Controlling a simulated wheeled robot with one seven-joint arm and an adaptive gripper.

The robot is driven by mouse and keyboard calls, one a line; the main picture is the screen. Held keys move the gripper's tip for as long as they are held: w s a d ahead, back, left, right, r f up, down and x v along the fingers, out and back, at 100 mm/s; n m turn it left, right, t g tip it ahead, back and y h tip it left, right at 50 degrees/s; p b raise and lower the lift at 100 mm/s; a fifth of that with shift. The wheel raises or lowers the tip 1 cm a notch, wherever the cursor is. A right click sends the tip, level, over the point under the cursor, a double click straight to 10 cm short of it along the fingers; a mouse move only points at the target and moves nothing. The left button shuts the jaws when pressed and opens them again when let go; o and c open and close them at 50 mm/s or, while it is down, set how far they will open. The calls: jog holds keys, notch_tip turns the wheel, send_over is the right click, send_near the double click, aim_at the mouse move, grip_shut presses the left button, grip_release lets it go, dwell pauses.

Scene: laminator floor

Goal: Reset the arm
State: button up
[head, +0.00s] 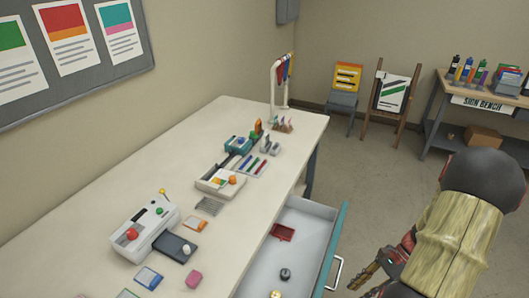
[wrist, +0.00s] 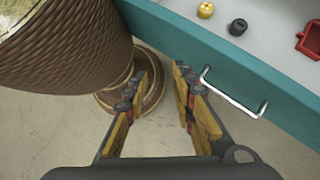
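My gripper (wrist: 158,92) is open and empty in the wrist view, its two fingers apart with bare floor and part of a round base between them. In the head view my gripper (head: 366,278) is at the lower right, just right of the open drawer's handle (head: 338,272). The teal-fronted drawer (head: 308,238) is pulled out from the table. In the wrist view the handle (wrist: 236,96) is to the right of the fingers, apart from them.
The drawer holds a red tray (head: 282,232), a dark knob-like piece (head: 285,274) and a yellow one (head: 275,294). The white table (head: 95,225) carries a laminator (head: 143,228) and small items. Floor between is clear.

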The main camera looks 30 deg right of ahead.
jog(key=w+a+r+n+g+h, duration=0.1)
jog(key=w+a+r+n+h, duration=0.2)
jog(key=a+r+n, duration=0.35)
jog(key=w+a+r+n+h, duration=0.35)
jog(key=r+n, duration=0.35)
jog(key=r, duration=0.3)
jog(key=a+r+n+t, duration=0.2)
jog(key=a+r+n, duration=0.2)
jog(key=a+r, duration=0.3)
jog(key=a+r+n+t+h, duration=0.1)
jog(key=a+r+n+t, duration=0.2)
jog(key=a+r, duration=0.4)
jog(key=s+a+n, duration=0.1)
jog(key=a, duration=0.3)
jog(key=shift+a, duration=0.4)
